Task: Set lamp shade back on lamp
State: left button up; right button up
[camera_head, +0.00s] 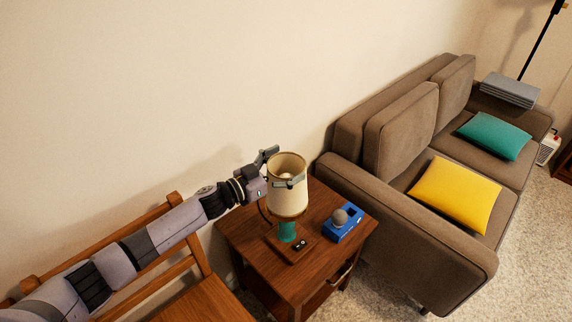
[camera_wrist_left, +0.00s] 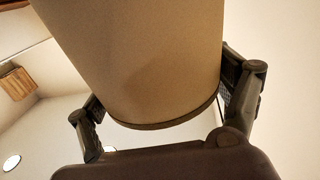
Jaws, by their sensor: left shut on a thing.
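The cream lamp shade (camera_head: 288,200) is upright over the teal lamp base (camera_head: 287,231), which stands on the wooden side table (camera_head: 235,232). The bulb shows through the shade's open top. My left gripper (camera_head: 277,168) is shut on the shade, with its fingers on either side of it. In the left wrist view the shade (camera_wrist_left: 140,60) fills the space between the fingers of the gripper (camera_wrist_left: 165,110). Whether the shade rests on its support or is held just above it is hidden. My right gripper is not in view.
A blue box with a grey ball-like knob (camera_head: 343,223) sits on the table right of the lamp. A brown sofa (camera_head: 400,130) with yellow and teal cushions stands to the right. A wooden chair (camera_head: 180,250) is at the left. The wall is close behind.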

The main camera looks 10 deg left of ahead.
pick_arm(q)
jog(key=shift+f+b, duration=0.65)
jog(key=shift+f, duration=0.35)
jog(key=o, duration=1.4)
jog(key=shift+c, duration=0.2)
jog(key=v, duration=1.2)
